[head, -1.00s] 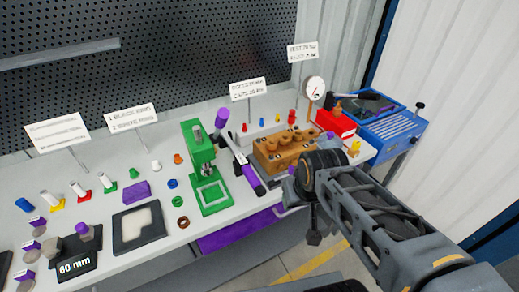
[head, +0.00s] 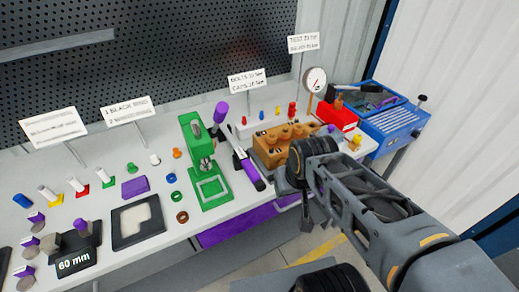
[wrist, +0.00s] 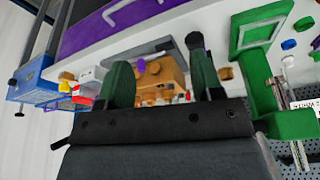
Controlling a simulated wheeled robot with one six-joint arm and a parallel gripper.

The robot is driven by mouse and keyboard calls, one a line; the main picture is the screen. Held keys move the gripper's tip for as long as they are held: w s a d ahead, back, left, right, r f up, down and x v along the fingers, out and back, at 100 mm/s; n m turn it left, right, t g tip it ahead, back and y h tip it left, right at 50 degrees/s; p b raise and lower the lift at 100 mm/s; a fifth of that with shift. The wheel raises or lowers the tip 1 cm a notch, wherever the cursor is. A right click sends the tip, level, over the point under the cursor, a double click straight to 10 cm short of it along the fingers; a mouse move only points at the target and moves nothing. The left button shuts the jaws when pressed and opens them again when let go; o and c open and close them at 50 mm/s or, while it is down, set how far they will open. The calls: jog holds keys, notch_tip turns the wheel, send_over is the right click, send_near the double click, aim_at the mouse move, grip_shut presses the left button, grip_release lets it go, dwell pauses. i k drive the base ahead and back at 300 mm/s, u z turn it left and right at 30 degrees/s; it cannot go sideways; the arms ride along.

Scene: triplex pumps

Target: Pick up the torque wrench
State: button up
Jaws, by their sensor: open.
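The torque wrench seems to be the long dark tool with a grey band and purple end (head: 252,174), lying on the bench just right of the green press. In the wrist view a dark rounded end with purple (wrist: 195,42) shows beside the right-hand finger; I take it for the same tool, partly hidden by that finger. My gripper (wrist: 162,75) is open and empty, with the orange-brown block visible beyond its fingers. In the head view my gripper (head: 308,212) points down near the bench's front edge, right of the wrench, partly hidden by my arm.
The green press (head: 207,170) stands close left of the wrench. The orange-brown block (head: 283,140) is close to its right. A dial gauge (head: 315,80), red bin (head: 337,115) and blue toolbox (head: 393,125) stand farther right. A purple drawer front (head: 240,225) is below the bench edge.

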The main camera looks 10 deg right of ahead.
aim_at(243, 160)
jog(key=z, duration=0.05)
jog(key=k, duration=0.5)
jog(key=z, duration=1.05)
jog(key=i, duration=1.05)
jog(key=u, duration=2.6)
